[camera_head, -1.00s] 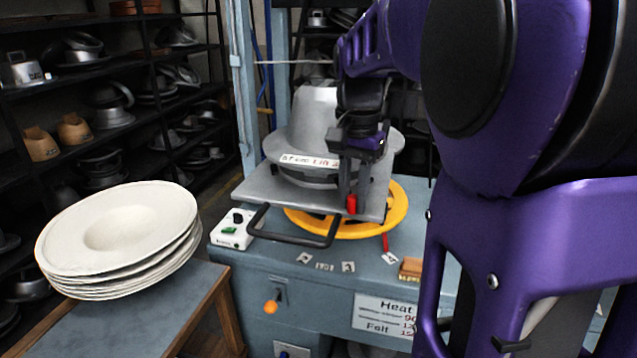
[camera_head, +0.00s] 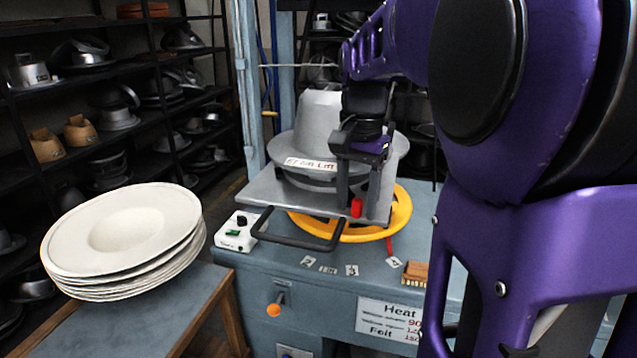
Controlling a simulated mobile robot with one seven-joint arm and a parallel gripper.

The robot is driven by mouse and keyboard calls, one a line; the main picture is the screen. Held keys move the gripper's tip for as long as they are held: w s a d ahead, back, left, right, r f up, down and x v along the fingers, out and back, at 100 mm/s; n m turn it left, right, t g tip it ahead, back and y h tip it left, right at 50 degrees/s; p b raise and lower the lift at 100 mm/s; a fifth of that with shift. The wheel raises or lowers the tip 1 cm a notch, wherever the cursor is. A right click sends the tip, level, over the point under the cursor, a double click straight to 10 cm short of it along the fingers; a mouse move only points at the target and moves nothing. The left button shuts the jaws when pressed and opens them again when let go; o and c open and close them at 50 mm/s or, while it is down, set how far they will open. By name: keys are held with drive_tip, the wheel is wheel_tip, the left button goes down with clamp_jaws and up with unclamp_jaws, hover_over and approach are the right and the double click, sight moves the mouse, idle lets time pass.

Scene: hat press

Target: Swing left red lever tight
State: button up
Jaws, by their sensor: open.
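A short red lever end (camera_head: 356,208) shows at the front edge of the grey press plate (camera_head: 262,190), above the yellow ring (camera_head: 402,212). A second red lever (camera_head: 389,246) sticks out below the ring, further right. My gripper (camera_head: 357,200) points down at the front of the press, its two dark fingers apart on either side of the upper red lever end. I cannot tell whether the fingers touch it. The grey metal hat form (camera_head: 318,120) stands on the plate behind my gripper, partly hidden by it.
A black bar handle (camera_head: 300,241) juts forward from the plate. A white control box (camera_head: 238,232) sits left of it. A stack of white hats (camera_head: 125,240) stands on a side table at left. A wooden block (camera_head: 415,273) lies on the blue bench. My arm hides the right side.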

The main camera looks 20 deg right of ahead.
wheel_tip(320, 180, up, 18)
drive_tip(key=shift+f, duration=0.25)
idle(0.6)
